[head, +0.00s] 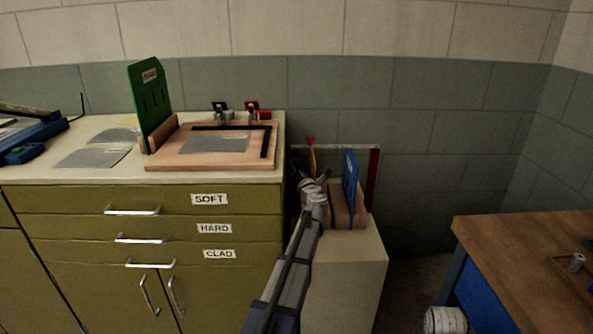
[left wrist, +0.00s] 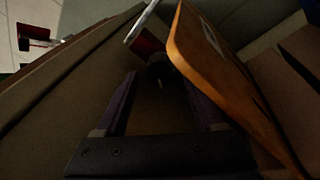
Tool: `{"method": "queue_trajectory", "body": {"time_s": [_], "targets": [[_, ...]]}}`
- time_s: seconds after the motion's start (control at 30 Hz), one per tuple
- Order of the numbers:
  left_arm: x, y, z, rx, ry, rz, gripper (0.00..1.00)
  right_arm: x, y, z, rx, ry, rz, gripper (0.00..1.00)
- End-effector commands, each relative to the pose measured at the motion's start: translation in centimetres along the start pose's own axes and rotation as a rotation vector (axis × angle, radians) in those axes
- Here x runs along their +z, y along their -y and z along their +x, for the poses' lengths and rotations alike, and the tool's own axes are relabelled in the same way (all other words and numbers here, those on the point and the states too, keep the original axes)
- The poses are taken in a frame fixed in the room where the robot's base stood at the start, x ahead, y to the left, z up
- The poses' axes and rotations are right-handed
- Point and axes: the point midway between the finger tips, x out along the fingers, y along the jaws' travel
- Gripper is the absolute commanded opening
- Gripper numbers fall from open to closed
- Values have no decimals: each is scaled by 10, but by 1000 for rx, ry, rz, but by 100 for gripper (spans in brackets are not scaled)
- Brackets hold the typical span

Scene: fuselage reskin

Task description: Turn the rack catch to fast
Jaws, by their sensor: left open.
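The rack (head: 373,180) stands on a pale cabinet, with red uprights and a pale bar across the top. A small red piece (head: 310,141), which may be the catch, shows at the left end of that bar. My left gripper (head: 311,174) is open at the rack's left end, below the red piece. In the left wrist view, an orange board (left wrist: 215,65) stands by the right finger of my gripper (left wrist: 160,95). A red part (left wrist: 148,44) and a dark round part (left wrist: 158,68) lie beyond the fingertips. I cannot tell the catch's setting. My right gripper is out of view.
A blue board (head: 350,178) stands in the rack right of my gripper. The olive drawer cabinet (head: 240,255) is close on the left, with a wooden frame (head: 165,161) and a green board (head: 150,100) on top. A wooden bench (head: 530,250) stands at right.

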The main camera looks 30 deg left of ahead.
Motion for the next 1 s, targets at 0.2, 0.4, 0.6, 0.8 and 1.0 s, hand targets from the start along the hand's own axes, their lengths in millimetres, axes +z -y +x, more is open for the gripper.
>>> {"method": "queue_trajectory", "body": {"time_s": [0.2,0.4,0.6,0.8,1.0], "targets": [[0,0,0,0,0,0,56,0,0,0,0,0,0,0],[0,0,0,0,0,0,34,0,0,0,0,0,0,0],[0,0,0,0,0,0,11,0,0,0,0,0,0,0],[0,0,-1,0,0,0,0,0,0,0,0,0,0,0],[0,0,-1,2,2,10,0,0,0,1,0,0,0,0]]}}
